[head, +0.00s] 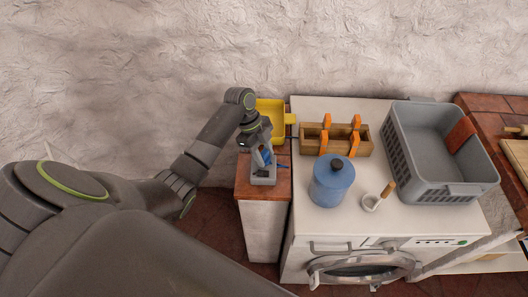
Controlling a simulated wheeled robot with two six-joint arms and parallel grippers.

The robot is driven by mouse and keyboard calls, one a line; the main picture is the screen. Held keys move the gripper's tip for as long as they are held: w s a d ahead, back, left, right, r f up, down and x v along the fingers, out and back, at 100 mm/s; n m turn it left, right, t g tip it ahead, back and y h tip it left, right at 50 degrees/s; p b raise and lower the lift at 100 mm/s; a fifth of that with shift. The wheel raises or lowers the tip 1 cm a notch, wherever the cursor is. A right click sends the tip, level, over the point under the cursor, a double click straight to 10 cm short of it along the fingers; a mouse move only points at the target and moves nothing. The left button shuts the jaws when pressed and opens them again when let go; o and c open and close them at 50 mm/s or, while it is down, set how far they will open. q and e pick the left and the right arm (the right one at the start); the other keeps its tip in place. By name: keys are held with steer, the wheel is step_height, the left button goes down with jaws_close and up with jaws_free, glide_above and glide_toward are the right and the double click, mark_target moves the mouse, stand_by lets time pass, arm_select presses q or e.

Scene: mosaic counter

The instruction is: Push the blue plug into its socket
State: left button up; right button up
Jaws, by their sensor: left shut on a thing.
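A small grey socket block (263,180) sits on the narrow tiled counter left of the washing machine. The blue plug (267,157) is just above or at the block's top. My left gripper (261,157) points down over the block and is shut on the blue plug. The gripper hides much of the plug, so I cannot tell how deep it sits in the socket. A thin blue piece (281,165) sticks out to the right of the gripper. My right gripper is not in view.
A yellow bin (271,107) stands right behind my left gripper. The rough wall is behind.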

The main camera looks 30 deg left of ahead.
arm_select(q)
steer(key=o, duration=1)
steer(key=shift+f, duration=0.1)
steer(key=p+v, duration=0.1)
steer(key=v, duration=1.6)
steer(key=shift+r+p, duration=0.3)
steer(key=shift+p, duration=0.1)
